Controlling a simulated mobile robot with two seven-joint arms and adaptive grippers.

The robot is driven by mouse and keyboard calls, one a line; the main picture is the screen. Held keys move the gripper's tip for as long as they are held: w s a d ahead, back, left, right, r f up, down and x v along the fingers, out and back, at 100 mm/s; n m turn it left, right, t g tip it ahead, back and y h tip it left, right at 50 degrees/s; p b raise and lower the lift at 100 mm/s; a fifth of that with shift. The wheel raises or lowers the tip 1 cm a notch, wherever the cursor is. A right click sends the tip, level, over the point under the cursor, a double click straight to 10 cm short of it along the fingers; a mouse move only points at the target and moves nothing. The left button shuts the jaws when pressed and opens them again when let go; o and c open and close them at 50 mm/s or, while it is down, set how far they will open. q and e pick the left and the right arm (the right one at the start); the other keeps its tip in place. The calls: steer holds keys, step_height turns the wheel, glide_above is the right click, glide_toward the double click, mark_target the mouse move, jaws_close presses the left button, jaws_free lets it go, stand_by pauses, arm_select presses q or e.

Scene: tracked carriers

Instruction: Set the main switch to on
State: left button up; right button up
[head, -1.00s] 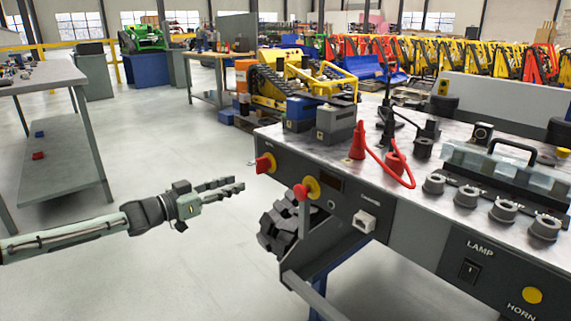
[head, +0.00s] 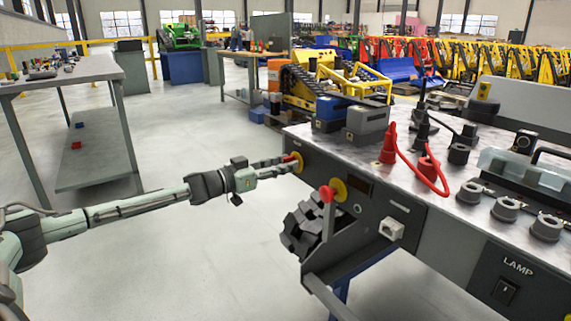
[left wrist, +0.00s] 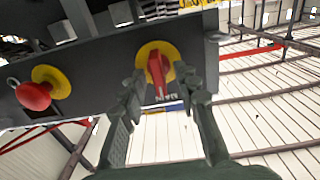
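The main switch is a red rotary handle on a round yellow plate (head: 299,164) at the left end of the console's dark front panel. In the left wrist view the red handle (left wrist: 158,72) points down the picture, close to upside-down lettering that seems to read MAIN. My left gripper (head: 288,161) is at the switch. Its fingers (left wrist: 160,85) are apart, one on each side of the handle, with a gap still seeming to show; contact is unclear. My right gripper is not in view.
A dark bracket with black track blocks (head: 302,228) juts out below. Red plugs with a cable (head: 427,167) stand on the console top.

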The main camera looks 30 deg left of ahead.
arm_select(q)
steer(key=shift+w+d, duration=0.15)
steer(key=shift+w, duration=0.2)
jaws_close()
